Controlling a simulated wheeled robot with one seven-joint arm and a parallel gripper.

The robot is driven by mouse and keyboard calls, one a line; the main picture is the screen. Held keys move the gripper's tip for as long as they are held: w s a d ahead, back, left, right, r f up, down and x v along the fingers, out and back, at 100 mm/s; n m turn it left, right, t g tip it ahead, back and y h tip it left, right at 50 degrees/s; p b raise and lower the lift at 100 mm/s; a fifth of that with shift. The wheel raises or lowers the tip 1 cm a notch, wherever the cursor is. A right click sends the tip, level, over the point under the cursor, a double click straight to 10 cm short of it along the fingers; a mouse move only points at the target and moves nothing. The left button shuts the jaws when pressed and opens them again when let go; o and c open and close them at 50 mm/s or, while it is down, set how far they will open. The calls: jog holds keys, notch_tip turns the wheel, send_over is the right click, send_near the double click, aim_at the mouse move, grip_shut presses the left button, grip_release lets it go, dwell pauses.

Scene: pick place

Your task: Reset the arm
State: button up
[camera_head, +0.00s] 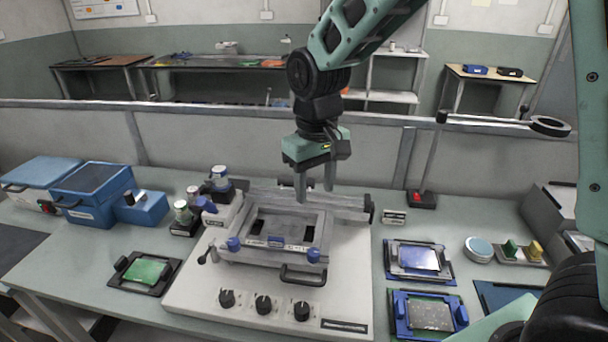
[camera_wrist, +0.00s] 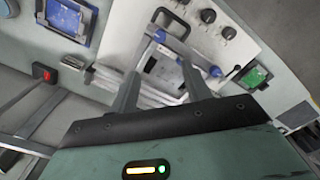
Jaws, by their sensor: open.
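My gripper (camera_head: 315,190) hangs from my arm above the back part of a white machine (camera_head: 190,285), fingers pointing down. Its fingers are apart with nothing between them. In the wrist view my gripper (camera_wrist: 160,88) shows its two fingers over the machine's grey frame (camera_wrist: 165,70). In the head view the grey frame (camera_head: 268,258) has blue knobs at its front corners and a black handle in front. Whether the fingertips touch the machine cannot be told, but they appear to be above it.
A black holder with a green board (camera_head: 146,270) lies left of the machine. Blue holders with boards (camera_head: 418,260) (camera_head: 430,315) lie to its right. Blue boxes (camera_head: 90,193) stand at the left. A magnifier lamp (camera_head: 550,125) rises behind. Jars (camera_head: 182,212) stand near the machine's back left.

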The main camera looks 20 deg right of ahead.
jog(key=s+a+n, duration=0.2)
jog(key=s+a, duration=0.1)
jog(key=s, duration=0.8)
jog(key=s+a+n, duration=0.3)
jog(key=s, duration=0.8)
jog(key=shift+s+y, duration=0.2)
jog(key=shift+y, duration=0.1)
